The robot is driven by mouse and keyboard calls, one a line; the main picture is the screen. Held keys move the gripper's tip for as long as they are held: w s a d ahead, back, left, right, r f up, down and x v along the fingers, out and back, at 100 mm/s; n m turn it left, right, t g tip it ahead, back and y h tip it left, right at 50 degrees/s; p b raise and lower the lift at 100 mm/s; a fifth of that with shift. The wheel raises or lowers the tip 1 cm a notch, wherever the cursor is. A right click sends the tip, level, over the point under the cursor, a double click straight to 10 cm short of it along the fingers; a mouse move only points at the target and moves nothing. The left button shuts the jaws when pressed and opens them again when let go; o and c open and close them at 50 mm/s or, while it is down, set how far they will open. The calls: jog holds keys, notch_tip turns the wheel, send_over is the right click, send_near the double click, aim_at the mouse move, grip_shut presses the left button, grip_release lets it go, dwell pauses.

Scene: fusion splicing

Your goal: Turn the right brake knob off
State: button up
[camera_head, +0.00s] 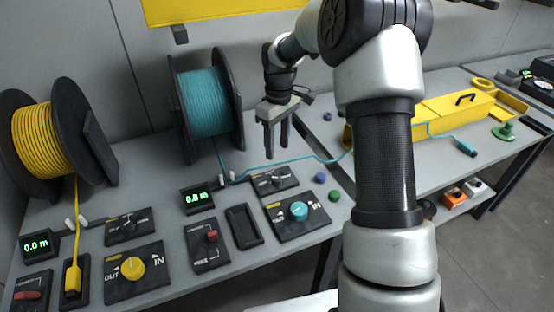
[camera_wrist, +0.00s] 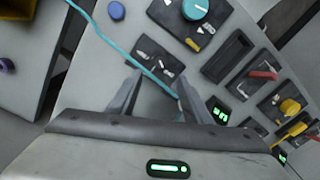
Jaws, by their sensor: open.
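The right-hand teal station has a small black panel (camera_head: 270,180) with a dark knob or lever, which also shows in the wrist view (camera_wrist: 158,62) just beyond my fingertips. Beside it are a teal IN/OUT knob (camera_head: 299,211) and a red-handled switch (camera_head: 211,236), seen in the wrist view too (camera_wrist: 262,74). Labels are too small to tell which one is the brake. My gripper (camera_head: 277,150) is open and empty, fingers pointing down, above the bench behind the small panel. In the wrist view its fingers (camera_wrist: 157,80) spread either side of the teal cable, touching nothing visible.
The teal spool (camera_head: 207,103) stands just left of my gripper. Its cable (camera_head: 290,163) runs across the bench below my fingers. The right display (camera_head: 197,198) reads 0.8 m. The yellow spool (camera_head: 42,140) and yellow knob (camera_head: 132,268) are at left.

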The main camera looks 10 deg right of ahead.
jog(key=shift+r, duration=2.75)
